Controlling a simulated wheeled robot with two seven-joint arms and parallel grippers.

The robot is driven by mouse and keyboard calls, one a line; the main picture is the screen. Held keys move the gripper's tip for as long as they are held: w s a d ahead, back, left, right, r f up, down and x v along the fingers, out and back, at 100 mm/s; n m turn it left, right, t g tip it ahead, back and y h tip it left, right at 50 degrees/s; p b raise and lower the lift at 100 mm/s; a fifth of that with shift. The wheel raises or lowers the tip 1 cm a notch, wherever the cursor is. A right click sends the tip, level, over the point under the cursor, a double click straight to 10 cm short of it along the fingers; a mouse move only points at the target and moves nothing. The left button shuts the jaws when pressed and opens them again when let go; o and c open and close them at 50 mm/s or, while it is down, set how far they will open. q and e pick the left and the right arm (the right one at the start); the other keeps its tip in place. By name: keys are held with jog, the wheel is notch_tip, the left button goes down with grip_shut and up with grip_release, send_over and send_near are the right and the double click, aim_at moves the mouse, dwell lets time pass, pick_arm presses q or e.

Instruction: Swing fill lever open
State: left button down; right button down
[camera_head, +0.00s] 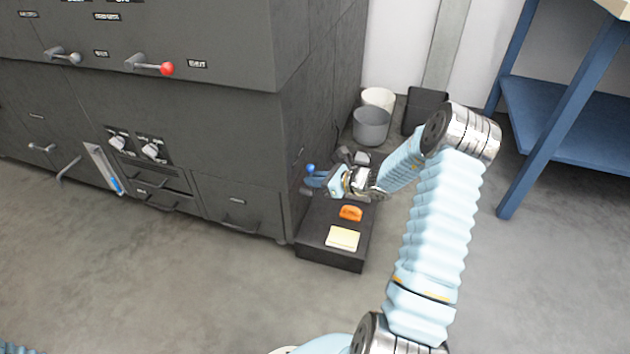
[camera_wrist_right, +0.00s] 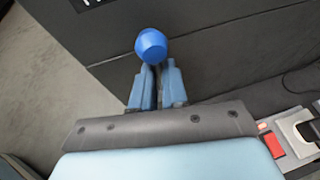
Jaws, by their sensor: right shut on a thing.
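The lever with a round blue knob (camera_head: 310,168) sticks out at the side of the dark cabinet. Its label cannot be read, so I cannot confirm from print that it is the fill lever. My right gripper (camera_head: 318,180) is at this lever, its fingers shut on it just below the knob. In the right wrist view the blue knob (camera_wrist_right: 151,46) stands just beyond the fingertips (camera_wrist_right: 157,75), which are close together. The lever's shaft is hidden between the fingers. My left gripper is out of view.
The dark cabinet (camera_head: 200,110) carries a red-knobbed lever (camera_head: 166,68) on its front. A low black platform (camera_head: 330,258) by its side holds an orange item (camera_head: 351,213) and a pale yellow block (camera_head: 342,238). Buckets (camera_head: 370,127) stand behind; a blue table (camera_head: 570,115) is at right.

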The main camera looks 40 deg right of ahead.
jog(key=c, duration=1.2)
grip_release()
jog(key=shift+o, duration=0.2)
jog(key=p+v, duration=0.2)
jog(key=v, duration=1.1)
jog(key=shift+s+r, duration=0.15)
jog(key=shift+s, duration=0.2)
jog(key=shift+d, duration=0.1)
